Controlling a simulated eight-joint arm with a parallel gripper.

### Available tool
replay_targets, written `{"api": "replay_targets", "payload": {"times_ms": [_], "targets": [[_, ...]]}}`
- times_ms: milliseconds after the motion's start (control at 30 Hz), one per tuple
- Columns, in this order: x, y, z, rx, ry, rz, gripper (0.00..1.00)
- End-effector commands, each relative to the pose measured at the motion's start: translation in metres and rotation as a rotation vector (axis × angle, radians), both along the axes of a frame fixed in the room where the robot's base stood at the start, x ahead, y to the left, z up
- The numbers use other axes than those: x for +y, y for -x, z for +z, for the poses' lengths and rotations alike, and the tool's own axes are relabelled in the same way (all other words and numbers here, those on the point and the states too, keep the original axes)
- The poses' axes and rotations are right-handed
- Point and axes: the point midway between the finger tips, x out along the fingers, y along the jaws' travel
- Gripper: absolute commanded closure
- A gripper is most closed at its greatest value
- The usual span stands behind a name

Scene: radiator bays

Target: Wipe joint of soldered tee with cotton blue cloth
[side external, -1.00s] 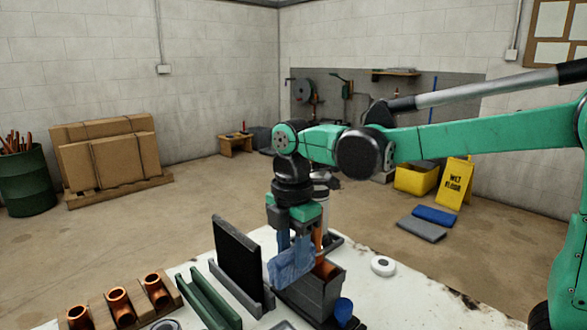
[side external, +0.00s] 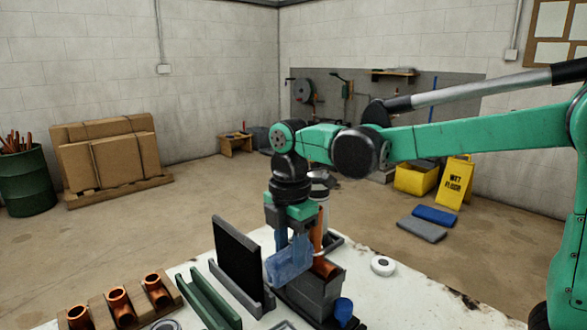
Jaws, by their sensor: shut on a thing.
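My gripper (side external: 297,240) points down over the table and is shut on the blue cloth (side external: 287,262), which hangs below its fingers. Right beside the cloth is the copper tee (side external: 323,265), held in a dark grey block (side external: 318,296). A thin copper pipe (side external: 318,232) rises from the tee just right of my gripper. The cloth overlaps the tee's left side in this view, so I cannot tell whether it touches the joint. The soldered joint is partly hidden by the cloth and gripper.
A tall black panel (side external: 237,253) stands left of the block, with a green channel (side external: 208,298) beside it. Copper fittings (side external: 119,302) sit in a wooden rack at front left. A blue cup-like object (side external: 343,310) and a white roll (side external: 383,265) are at right.

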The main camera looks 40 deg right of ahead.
Motion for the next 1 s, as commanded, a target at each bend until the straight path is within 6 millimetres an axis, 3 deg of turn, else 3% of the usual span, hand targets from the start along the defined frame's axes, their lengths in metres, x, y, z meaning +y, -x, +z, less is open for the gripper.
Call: {"api": "replay_targets", "payload": {"times_ms": [367,733,1000], "targets": [[0.002,0.000,0.000,0.000,0.000,0.001,1.00],[0.023,0.000,0.000,0.000,0.000,0.002,1.00],[0.025,0.000,0.000,0.000,0.000,0.000,1.00]]}}
